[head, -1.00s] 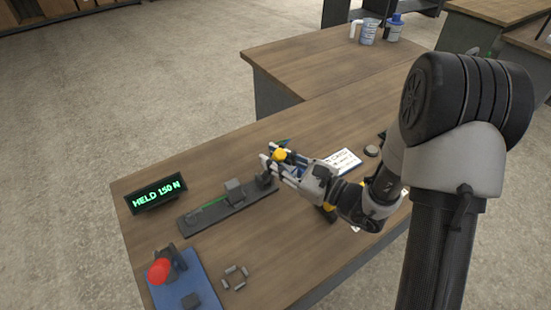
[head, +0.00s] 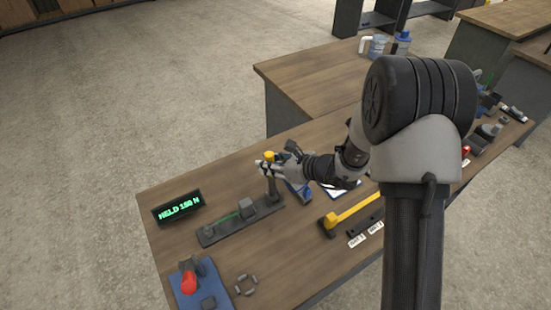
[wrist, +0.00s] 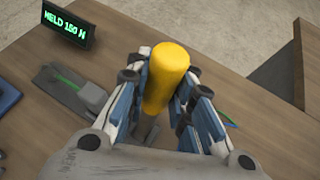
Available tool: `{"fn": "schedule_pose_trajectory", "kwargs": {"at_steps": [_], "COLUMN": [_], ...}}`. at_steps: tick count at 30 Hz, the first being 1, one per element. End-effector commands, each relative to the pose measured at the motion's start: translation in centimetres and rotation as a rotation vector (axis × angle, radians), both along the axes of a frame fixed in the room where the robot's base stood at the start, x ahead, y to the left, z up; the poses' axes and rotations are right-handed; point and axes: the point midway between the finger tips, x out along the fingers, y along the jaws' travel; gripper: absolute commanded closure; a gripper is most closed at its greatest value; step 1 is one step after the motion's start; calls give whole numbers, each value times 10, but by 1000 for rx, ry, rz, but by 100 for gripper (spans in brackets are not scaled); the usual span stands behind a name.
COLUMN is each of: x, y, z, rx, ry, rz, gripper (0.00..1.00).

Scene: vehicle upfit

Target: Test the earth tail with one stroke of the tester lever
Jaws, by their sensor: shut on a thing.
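My gripper (head: 268,166) is shut on the yellow knob of the tester lever (wrist: 168,75), at the right end of the tester. In the head view the lever (head: 270,156) stands about upright. The dark tester bed (head: 226,227) lies on the bench with a grey block (head: 247,208) on it. The green earth tail (head: 227,217) lies along the bed to the left of the block; it also shows in the wrist view (wrist: 68,77). The display (head: 178,206) reads HELD 150 N in green. My fingers hide part of the knob.
A blue board with a red knob (head: 188,283) and a small ring of grey pieces (head: 246,285) lie at the front left. A yellow-handled tool (head: 352,212) and white labels lie to the right.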

Motion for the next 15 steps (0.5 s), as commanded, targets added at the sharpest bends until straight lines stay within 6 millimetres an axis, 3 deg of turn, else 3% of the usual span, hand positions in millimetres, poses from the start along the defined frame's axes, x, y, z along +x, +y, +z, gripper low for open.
{"fn": "schedule_pose_trajectory", "kwargs": {"at_steps": [1,15], "x": [5,27], "y": [4,19], "z": [7,-6], "rx": [-20,-130], "ry": [26,191], "rz": [4,2], "gripper": [100,100]}}
